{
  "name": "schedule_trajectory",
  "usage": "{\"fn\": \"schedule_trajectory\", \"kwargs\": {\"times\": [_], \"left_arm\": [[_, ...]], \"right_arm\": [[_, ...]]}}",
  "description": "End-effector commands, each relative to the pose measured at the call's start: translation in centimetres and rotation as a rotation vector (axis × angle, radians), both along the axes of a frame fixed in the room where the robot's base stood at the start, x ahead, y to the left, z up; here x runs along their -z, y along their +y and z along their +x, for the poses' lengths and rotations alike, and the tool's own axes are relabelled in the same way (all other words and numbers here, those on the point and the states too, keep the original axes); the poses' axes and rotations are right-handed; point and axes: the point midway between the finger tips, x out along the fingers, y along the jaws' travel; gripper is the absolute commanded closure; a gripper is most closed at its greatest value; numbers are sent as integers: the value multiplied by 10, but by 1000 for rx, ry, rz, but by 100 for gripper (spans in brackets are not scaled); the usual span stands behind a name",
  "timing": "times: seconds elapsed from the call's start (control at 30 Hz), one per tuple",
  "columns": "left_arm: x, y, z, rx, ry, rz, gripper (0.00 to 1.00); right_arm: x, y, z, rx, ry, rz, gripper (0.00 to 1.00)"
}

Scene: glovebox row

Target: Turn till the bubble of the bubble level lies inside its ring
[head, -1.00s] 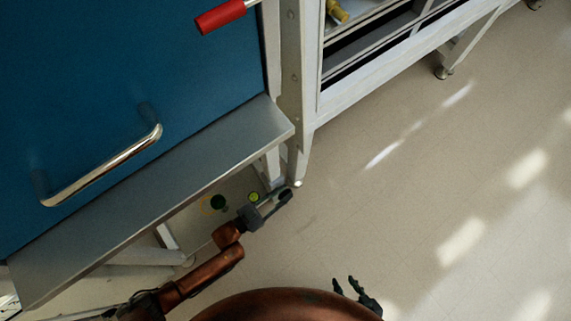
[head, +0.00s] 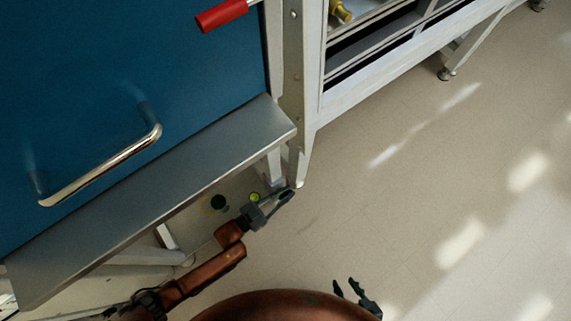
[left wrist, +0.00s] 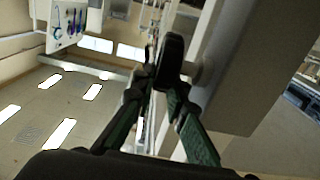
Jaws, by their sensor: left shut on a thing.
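The bubble level is likely the small yellow-green disc (head: 254,197) low beside the frame leg, just left of my left gripper. Its bubble and ring are too small to make out. My left gripper (head: 286,197) is beside the foot of the leg. In the left wrist view, its fingers (left wrist: 165,85) are shut on a dark rounded knob (left wrist: 172,55) that joins a pale stub on the grey frame. My right gripper (head: 357,293) is at the bottom of the head view, fingers apart and empty, clear of everything.
A blue panel with a metal handle (head: 100,170) and a grey ledge (head: 170,200) overhang the low area at left. The white frame leg (head: 299,130) stands close to my left gripper. A dark green disc (head: 217,203) lies under the ledge. The floor (head: 420,200) at right is clear.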

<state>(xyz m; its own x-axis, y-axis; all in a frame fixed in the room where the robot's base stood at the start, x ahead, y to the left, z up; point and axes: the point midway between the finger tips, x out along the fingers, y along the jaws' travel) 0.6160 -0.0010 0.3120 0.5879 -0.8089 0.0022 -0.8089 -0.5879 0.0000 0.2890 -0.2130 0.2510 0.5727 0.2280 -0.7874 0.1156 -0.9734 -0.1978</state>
Motion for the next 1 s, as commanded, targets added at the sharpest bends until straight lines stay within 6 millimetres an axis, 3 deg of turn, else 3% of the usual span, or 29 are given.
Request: {"fn": "schedule_trajectory", "kwargs": {"times": [0.5,1.0], "left_arm": [[10,5,-5,-2,-97,-144,100],[6,9,-8,1,-260,-361,100]], "right_arm": [[39,-8,-14,-33,-160,-11,63],[40,-8,-16,-44,-220,-4,63]]}}
